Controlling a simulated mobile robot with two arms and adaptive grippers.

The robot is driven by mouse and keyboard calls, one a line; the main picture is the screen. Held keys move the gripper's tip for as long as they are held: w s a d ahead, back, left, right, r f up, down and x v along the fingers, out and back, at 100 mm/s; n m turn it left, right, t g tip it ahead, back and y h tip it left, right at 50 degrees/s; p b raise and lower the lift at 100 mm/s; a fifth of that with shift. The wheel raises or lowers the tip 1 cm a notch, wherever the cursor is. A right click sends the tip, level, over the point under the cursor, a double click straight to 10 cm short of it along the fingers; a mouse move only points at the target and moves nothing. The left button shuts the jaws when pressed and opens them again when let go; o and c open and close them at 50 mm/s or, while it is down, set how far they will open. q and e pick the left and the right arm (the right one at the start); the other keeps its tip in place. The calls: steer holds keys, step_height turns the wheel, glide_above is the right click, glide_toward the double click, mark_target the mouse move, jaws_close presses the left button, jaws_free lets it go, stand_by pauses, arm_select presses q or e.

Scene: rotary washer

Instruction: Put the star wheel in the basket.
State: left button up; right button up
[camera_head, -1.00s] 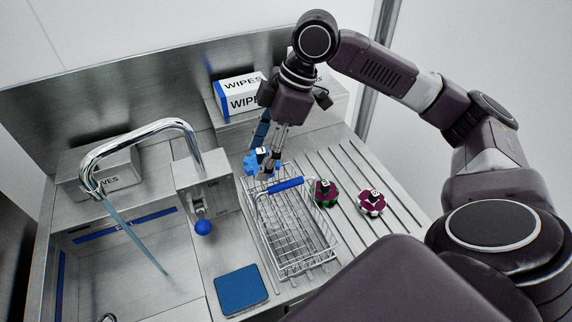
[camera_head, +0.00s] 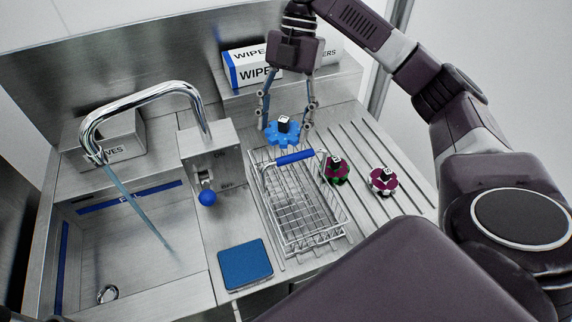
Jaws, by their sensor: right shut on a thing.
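The blue star wheel (camera_head: 283,134), with lobed edges and a dark hub with a white top, is at the far end of the basket. My right gripper (camera_head: 287,124) comes down from above with one finger on each side of the wheel and is shut on it. Whether the wheel touches the drainboard is hard to tell. The wire basket (camera_head: 334,233) with a blue handle grip (camera_head: 295,158) stands on the drainboard, nearer than the wheel, and looks empty. My left gripper is not in view.
Two purple wheels, one with green (camera_head: 336,172) and one with white (camera_head: 383,182), sit right of the basket. A faucet (camera_head: 140,92) runs into the sink at left. A blue pad (camera_head: 245,264) lies in front. A wipes box (camera_head: 254,72) stands behind.

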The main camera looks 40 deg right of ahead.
mark_target(292, 121)
step_height(292, 121, down, 9)
steer(key=shift+f+b, duration=0.1)
steer(key=shift+b, duration=0.2)
steer(key=shift+f, duration=2.65)
steer(key=shift+f, duration=0.1)
steer(key=o, duration=1.1)
steer(key=shift+v, duration=6.15)
steer(key=shift+a, duration=0.15)
